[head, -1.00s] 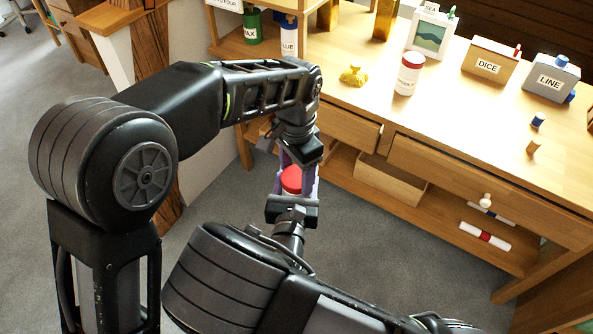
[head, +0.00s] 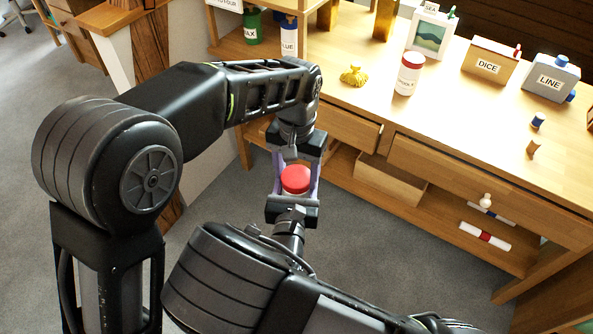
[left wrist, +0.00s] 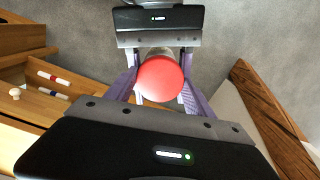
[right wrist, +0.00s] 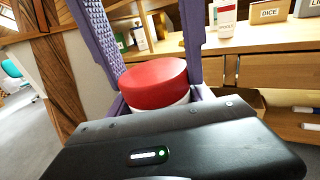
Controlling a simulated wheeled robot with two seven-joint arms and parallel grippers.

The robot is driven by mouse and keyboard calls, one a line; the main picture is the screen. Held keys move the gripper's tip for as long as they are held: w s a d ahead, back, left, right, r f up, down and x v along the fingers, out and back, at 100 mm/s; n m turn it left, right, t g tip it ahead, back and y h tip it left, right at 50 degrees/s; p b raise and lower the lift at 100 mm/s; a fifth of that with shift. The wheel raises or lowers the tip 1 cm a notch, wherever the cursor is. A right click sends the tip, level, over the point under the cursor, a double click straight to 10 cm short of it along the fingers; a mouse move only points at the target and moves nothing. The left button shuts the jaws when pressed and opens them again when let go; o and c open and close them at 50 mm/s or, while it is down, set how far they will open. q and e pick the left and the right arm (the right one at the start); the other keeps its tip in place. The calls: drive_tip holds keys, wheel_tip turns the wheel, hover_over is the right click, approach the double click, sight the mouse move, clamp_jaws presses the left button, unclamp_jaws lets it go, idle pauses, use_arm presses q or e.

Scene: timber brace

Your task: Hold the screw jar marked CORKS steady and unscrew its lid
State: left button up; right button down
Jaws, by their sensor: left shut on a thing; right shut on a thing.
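A white jar with a red lid (head: 296,180) is held between my two grippers, above the floor in front of the workbench. Its label is hidden, so I cannot read CORKS on it. My left gripper (left wrist: 160,82) reaches in from the far side, its purple fingers on either side of the red lid, shut on it. My right gripper (right wrist: 158,100) comes from the near side and is shut around the white body below the lid. In the right wrist view the lid sits over a narrow white strip of jar. Whether the lid has loosened cannot be told.
The workbench (head: 340,105) carries another red-lidded white jar (head: 409,74), a yellow lump (head: 353,76), a DICE box (head: 489,62) and a LINE container (head: 551,78). Rolls (head: 485,236) lie on its lower shelf. A timber post (right wrist: 52,75) stands to the left.

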use_arm(q)
drive_tip(key=o, duration=1.6)
drive_tip(key=shift+c, duration=0.2)
drive_tip(key=shift+r, duration=2.25)
